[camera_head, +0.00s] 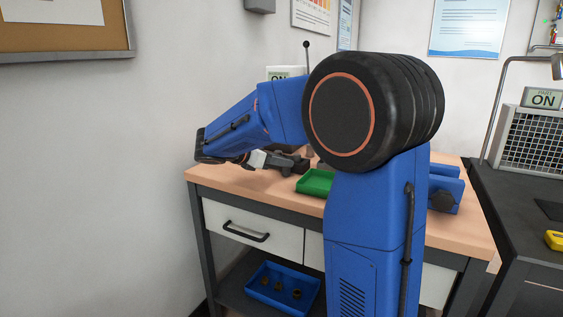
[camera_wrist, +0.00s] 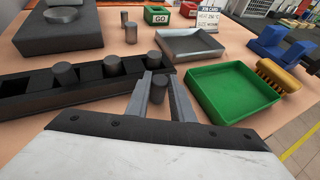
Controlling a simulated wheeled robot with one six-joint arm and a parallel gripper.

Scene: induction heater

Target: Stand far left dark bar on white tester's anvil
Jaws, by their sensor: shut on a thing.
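My gripper (camera_wrist: 160,84) is shut on a short dark bar (camera_wrist: 158,90), which stands roughly upright between the fingers in the wrist view. It is just in front of a long dark rack (camera_wrist: 92,92). Three similar dark bars stand in the rack: a left one (camera_wrist: 65,76), a middle one (camera_wrist: 113,67) and a right one (camera_wrist: 155,60). At the upper left, a dark grey block (camera_wrist: 70,38) carries a round flat disc (camera_wrist: 62,15); I cannot tell for sure whether this is the tester's anvil. In the head view my arm hides most of the bench top.
A green tray (camera_wrist: 232,95) lies to the right of my gripper, with a grey metal tray (camera_wrist: 192,46) behind it. A lone bar (camera_wrist: 130,32) stands beyond the rack. A yellow-brown brush (camera_wrist: 277,76) and a blue stand (camera_wrist: 280,45) are at the right.

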